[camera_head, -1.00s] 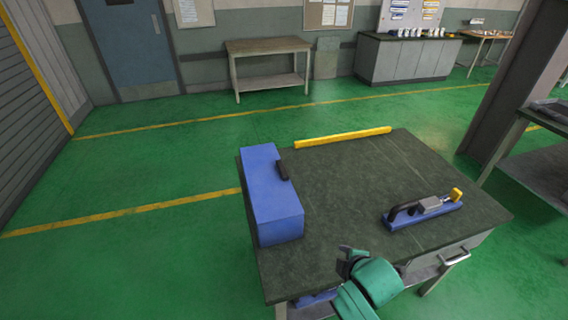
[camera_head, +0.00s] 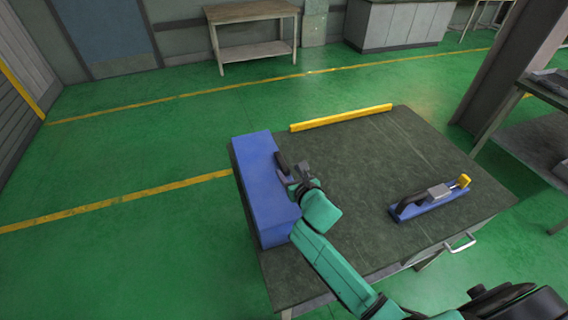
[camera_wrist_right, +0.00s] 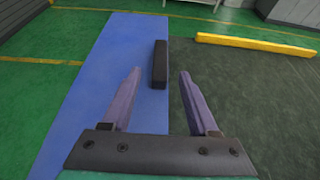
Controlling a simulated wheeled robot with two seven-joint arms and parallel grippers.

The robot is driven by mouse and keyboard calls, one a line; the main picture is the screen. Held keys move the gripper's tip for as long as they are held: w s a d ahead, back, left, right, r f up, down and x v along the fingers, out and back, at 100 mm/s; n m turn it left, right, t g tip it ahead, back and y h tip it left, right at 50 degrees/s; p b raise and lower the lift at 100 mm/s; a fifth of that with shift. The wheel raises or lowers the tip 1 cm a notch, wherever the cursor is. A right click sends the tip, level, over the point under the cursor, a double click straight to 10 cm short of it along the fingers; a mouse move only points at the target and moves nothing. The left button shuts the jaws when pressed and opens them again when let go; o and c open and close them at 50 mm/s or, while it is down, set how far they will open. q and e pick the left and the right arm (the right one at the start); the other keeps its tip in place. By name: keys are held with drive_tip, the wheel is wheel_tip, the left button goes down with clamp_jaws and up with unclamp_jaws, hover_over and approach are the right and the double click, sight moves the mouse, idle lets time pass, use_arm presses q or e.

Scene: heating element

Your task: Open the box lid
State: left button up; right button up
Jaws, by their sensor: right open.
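The blue box (camera_head: 258,179) stands on the left part of the dark-topped workbench, its lid shut. Its black handle (camera_head: 281,162) sits along the lid's right edge. My right gripper (camera_head: 288,172) is open beside the handle in the head view, its wrist partly covering the box's right side. In the right wrist view the black handle (camera_wrist_right: 160,64) lies ahead, between the lines of the two open fingers (camera_wrist_right: 155,88), with nothing held. The blue lid (camera_wrist_right: 102,75) spreads under and left of the fingers. Contact with the handle cannot be told. My left gripper is not visible.
A blue tool with a black handle (camera_head: 430,198) lies on the bench's right part. A yellow bar (camera_head: 341,117) lies along the far edge. The bench top (camera_head: 365,170) between them is clear. Another table (camera_head: 540,150) stands at the right.

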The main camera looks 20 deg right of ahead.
sight(284, 166)
drive_tip(key=x, duration=0.6)
drive_tip(key=shift+f, duration=0.1)
drive_tip(key=shift+w, duration=0.1)
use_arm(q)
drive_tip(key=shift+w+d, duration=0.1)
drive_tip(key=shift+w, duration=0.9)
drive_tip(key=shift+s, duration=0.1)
use_arm(e)
drive_tip(key=shift+c, duration=0.3)
clamp_jaws()
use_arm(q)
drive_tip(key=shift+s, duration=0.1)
